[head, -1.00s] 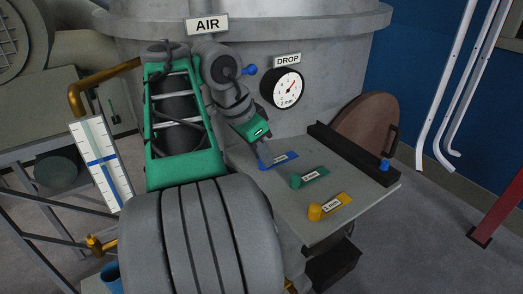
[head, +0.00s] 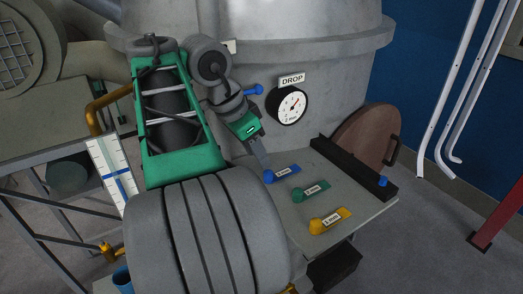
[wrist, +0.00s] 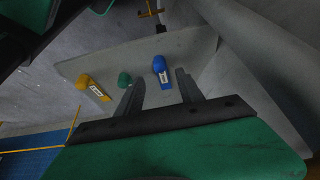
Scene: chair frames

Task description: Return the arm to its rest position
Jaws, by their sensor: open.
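My gripper (head: 262,158) is green with grey fingers. It hangs over the back left part of the grey shelf (head: 350,213) in the head view. In the wrist view my gripper (wrist: 158,92) has its two dark fingers apart with nothing held between them. A blue labelled piece with a round knob (head: 284,173) lies on the shelf just right of the fingertips. A green one (head: 311,191) and a yellow one (head: 330,220) lie nearer the front. In the wrist view the blue piece (wrist: 160,68) shows just beyond the fingers.
A grey tank (head: 340,50) with a DROP dial (head: 288,105) stands behind the shelf. A black bar (head: 352,168) with a blue knob lies along the shelf's right side. A white scale board (head: 112,175) and metal frame stand left of my arm.

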